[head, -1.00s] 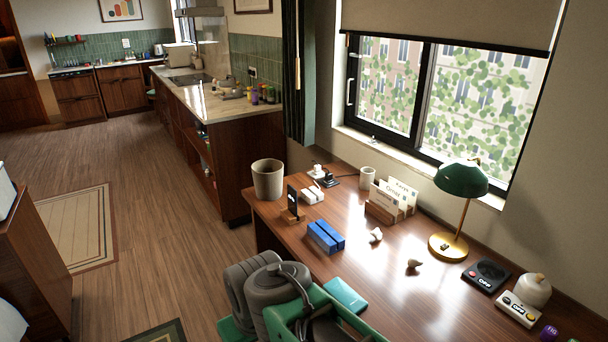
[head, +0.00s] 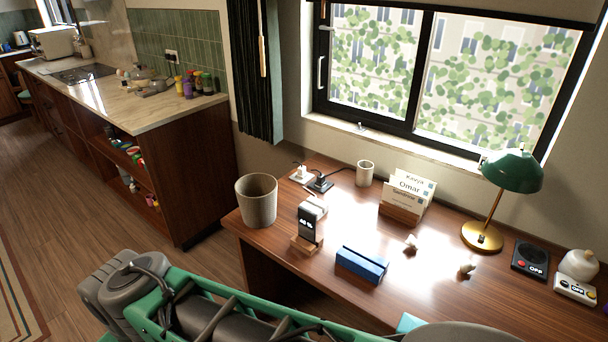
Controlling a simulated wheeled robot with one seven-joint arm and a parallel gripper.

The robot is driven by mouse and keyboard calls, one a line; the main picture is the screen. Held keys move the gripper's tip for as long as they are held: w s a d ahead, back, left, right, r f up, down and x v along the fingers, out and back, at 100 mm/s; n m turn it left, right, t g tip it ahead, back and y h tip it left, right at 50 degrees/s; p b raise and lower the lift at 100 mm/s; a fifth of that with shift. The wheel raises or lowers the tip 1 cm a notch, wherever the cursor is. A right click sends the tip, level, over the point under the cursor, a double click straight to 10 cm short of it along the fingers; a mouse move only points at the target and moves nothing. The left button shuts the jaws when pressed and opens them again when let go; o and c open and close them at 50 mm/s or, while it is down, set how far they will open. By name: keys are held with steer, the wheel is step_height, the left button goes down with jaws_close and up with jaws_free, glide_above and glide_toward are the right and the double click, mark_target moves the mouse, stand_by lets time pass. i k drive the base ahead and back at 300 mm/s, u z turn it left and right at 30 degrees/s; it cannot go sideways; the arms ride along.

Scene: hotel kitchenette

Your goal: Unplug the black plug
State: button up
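A small black plug or plug block (head: 320,183) sits on the desk's back left part, with a black cable running from it towards the white cup. A white plug or adapter (head: 300,173) sits just to its left. They are too small to tell exactly how the black plug is seated. My arm crosses the bottom of the head view, well in front of these things. My gripper is not in view.
The wooden desk (head: 345,222) holds a bin (head: 257,200), a phone on a stand (head: 309,228), a white box (head: 315,203), a blue block (head: 361,264), a card holder (head: 401,213), a white cup (head: 364,174) and a green lamp (head: 512,171). Another socket (head: 172,57) is on the tiled wall.

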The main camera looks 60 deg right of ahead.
mark_target(320, 181)
steer(key=z, duration=0.35)
steer(key=i, duration=0.9)
steer(key=z, duration=1.55)
steer(key=i, duration=0.75)
steer(key=z, duration=0.65)
